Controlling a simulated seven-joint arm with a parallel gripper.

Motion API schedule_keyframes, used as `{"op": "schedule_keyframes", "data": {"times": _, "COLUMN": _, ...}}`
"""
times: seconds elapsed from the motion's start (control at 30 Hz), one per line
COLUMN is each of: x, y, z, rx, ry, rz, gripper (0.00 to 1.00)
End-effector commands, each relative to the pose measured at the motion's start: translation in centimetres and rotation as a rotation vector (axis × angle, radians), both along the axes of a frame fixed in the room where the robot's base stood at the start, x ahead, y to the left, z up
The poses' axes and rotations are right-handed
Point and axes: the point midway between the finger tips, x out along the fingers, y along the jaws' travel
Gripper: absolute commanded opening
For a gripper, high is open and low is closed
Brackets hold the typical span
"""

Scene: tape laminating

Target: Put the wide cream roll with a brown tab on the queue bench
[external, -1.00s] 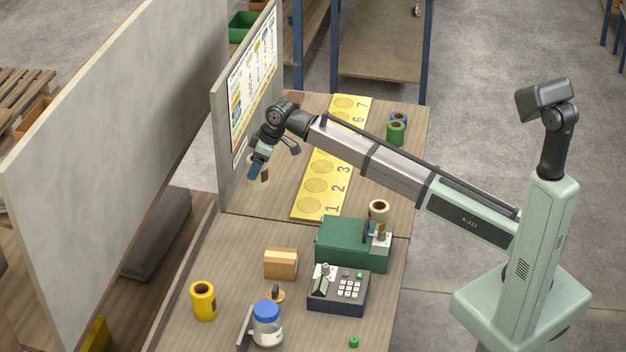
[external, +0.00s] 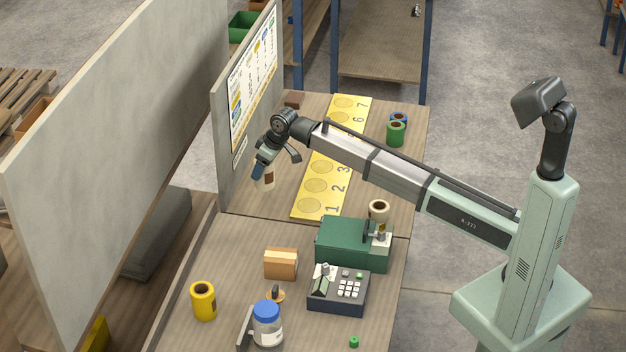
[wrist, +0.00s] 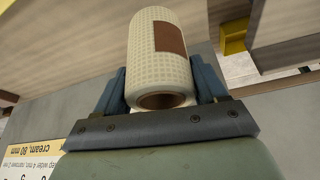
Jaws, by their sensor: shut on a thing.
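The wide cream roll with a brown tab (wrist: 152,65) fills the wrist view, its brown patch (wrist: 171,39) facing the camera. My gripper (wrist: 160,90) is shut on it, one blue finger on each side. In the external view the roll (external: 268,182) hangs below my gripper (external: 262,172), left of the yellow numbered strip (external: 322,187). It looks held above the bench (external: 252,204); the exact height is hard to tell. Another cream roll (external: 379,209) with a dark core stands right of the strip, behind the green machine.
Green (external: 396,133) and blue (external: 399,118) rolls stand at the far right of the bench. The grey panel with a chart (external: 253,75) rises close left of my gripper. The green machine (external: 345,244), keypad box (external: 338,290) and yellow roll (external: 203,301) stand nearer.

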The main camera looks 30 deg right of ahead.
Motion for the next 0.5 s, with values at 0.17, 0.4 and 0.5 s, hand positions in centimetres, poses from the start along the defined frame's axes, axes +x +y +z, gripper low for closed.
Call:
{"op": "schedule_keyframes", "data": {"times": 0.17, "x": 0.0, "y": 0.0, "z": -2.2, "rx": 0.0, "ry": 0.0, "rz": 0.001, "gripper": 0.38}}
{"op": "schedule_keyframes", "data": {"times": 0.4, "x": -0.1, "y": 0.0, "z": -4.4, "rx": -0.001, "ry": 0.002, "rz": 0.001, "gripper": 0.38}}
{"op": "schedule_keyframes", "data": {"times": 0.5, "x": -0.1, "y": 0.0, "z": -5.6, "rx": 0.0, "ry": 0.001, "rz": 0.001, "gripper": 0.38}}
